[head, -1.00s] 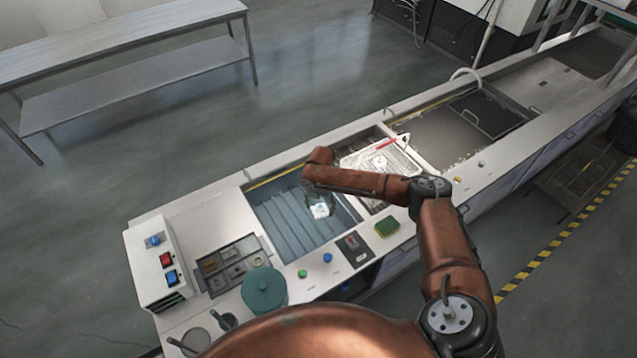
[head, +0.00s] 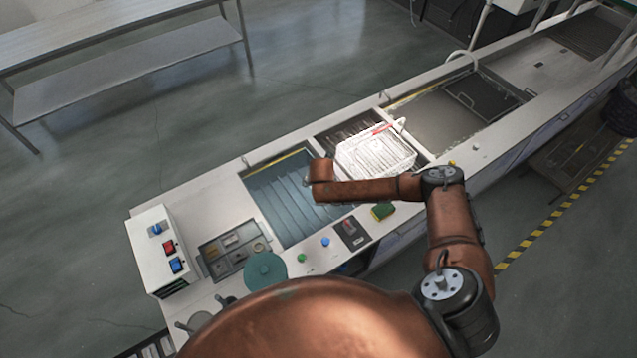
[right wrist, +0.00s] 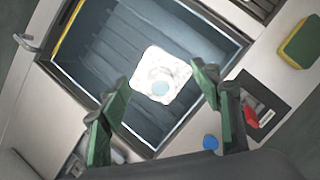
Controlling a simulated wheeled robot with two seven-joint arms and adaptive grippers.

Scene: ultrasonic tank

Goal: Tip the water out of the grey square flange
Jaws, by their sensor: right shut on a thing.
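The grey square flange (right wrist: 161,72) looks pale and bright in the right wrist view. It has rounded corners and a bluish round patch near its middle; I cannot tell whether that is water or an opening. My right gripper (right wrist: 160,100) has its green fingers either side of the flange and is shut on it, above the blue tank (right wrist: 105,55). The tank also shows in the head view (head: 285,205), where my right arm hides the gripper and flange. My left gripper is not in view.
A white wire basket (head: 375,155) with a red part sits right of the tank. A green-and-yellow sponge (head: 382,211), a teal round lid (head: 265,271) and a parts tray (head: 235,248) are on the counter. A control box (head: 158,250) stands at the left end.

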